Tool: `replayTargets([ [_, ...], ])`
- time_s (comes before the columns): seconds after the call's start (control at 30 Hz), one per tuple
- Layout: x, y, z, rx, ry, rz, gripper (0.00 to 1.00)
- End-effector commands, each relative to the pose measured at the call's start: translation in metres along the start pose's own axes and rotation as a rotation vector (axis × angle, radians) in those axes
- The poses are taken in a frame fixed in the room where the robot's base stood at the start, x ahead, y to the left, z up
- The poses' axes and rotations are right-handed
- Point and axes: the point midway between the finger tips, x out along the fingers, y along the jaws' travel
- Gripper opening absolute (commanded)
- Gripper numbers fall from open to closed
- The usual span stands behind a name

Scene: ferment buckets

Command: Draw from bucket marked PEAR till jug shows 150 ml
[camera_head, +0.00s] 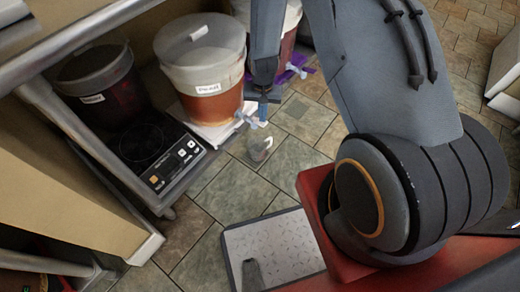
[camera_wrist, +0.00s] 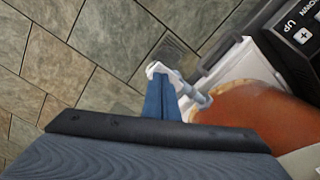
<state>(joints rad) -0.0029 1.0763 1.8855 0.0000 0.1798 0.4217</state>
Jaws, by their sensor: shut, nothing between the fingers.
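The middle bucket (camera_head: 205,65) is pale, with a white lid, orange-brown liquid and a label I cannot read surely. Its tap (camera_head: 246,119) points to the lower right. A dark red bucket (camera_head: 105,85) stands to its left, and another bucket (camera_head: 291,25) stands behind my arm; no label is legible. My gripper (camera_head: 263,112) is shut and empty beside that tap. In the wrist view its blue fingers (camera_wrist: 162,88) are close to the tap (camera_wrist: 202,99), contact unclear; the bucket (camera_wrist: 258,118) is right.
A black scale or hotplate (camera_head: 150,150) with buttons lies left of the middle bucket, under a shelf frame (camera_head: 85,135). A purple mat (camera_head: 290,70) is under the rear bucket. Tiled floor (camera_head: 230,190) is open in front. A grey metal plate (camera_head: 275,245) lies nearer.

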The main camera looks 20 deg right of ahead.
Motion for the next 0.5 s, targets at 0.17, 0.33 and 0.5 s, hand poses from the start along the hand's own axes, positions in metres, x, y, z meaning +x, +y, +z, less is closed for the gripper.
replayTargets([
  [0.17,0.0,0.0,0.0,0.0,0.0,0.0,0.0],
  [0.33,0.002,0.0,0.0,0.0,0.0,0.0,0.0],
  [0.5,0.0065,0.0,0.0,0.0,0.0,0.0,0.0],
])
